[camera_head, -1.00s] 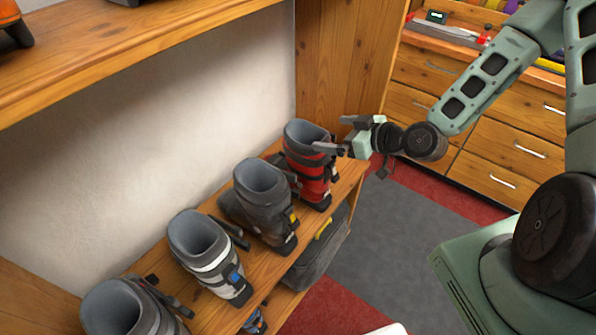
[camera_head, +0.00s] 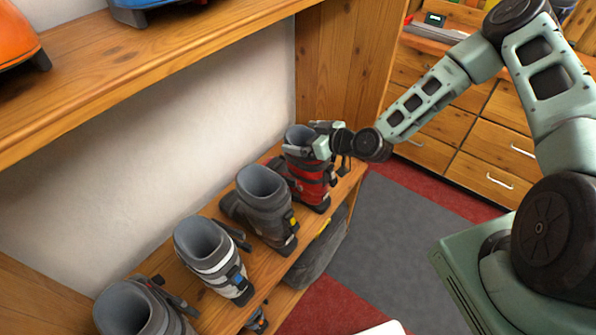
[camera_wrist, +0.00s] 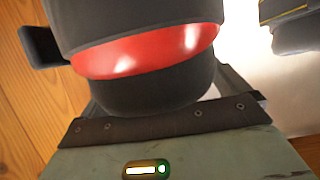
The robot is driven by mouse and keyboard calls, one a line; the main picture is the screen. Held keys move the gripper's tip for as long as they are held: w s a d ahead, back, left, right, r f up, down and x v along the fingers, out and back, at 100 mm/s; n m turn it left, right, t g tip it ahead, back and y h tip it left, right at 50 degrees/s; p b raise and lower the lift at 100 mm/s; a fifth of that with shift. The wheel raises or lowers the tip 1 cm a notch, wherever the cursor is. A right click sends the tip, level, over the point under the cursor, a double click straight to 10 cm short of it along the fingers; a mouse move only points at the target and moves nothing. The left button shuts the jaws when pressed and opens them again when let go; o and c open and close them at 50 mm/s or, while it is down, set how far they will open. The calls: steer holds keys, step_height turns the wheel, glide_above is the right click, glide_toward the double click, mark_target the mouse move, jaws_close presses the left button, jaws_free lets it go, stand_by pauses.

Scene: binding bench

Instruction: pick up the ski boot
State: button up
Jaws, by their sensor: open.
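A red and black ski boot (camera_head: 309,179) with a grey liner stands upright at the far end of the wooden shelf. My gripper (camera_head: 309,146) is at its upper cuff, with the jaws open and reaching around the boot top. In the wrist view the boot's dark cuff and red band (camera_wrist: 150,50) fill the space in front of the gripper palm. Whether the fingers touch the boot cannot be told. More boots stand in the same row: a dark grey one (camera_head: 265,212), a grey and white one (camera_head: 215,262) and a grey one (camera_head: 135,312) nearest.
An upper shelf (camera_head: 150,60) overhangs on the left, holding an orange boot (camera_head: 17,42) and a blue one (camera_head: 140,10). A wooden side panel (camera_head: 345,65) stands behind the red boot. A dark bag (camera_head: 318,255) sits below. The grey floor mat (camera_head: 385,240) is clear.

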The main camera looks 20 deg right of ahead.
steer(key=c, duration=1.7)
steer(key=shift+r, duration=0.15)
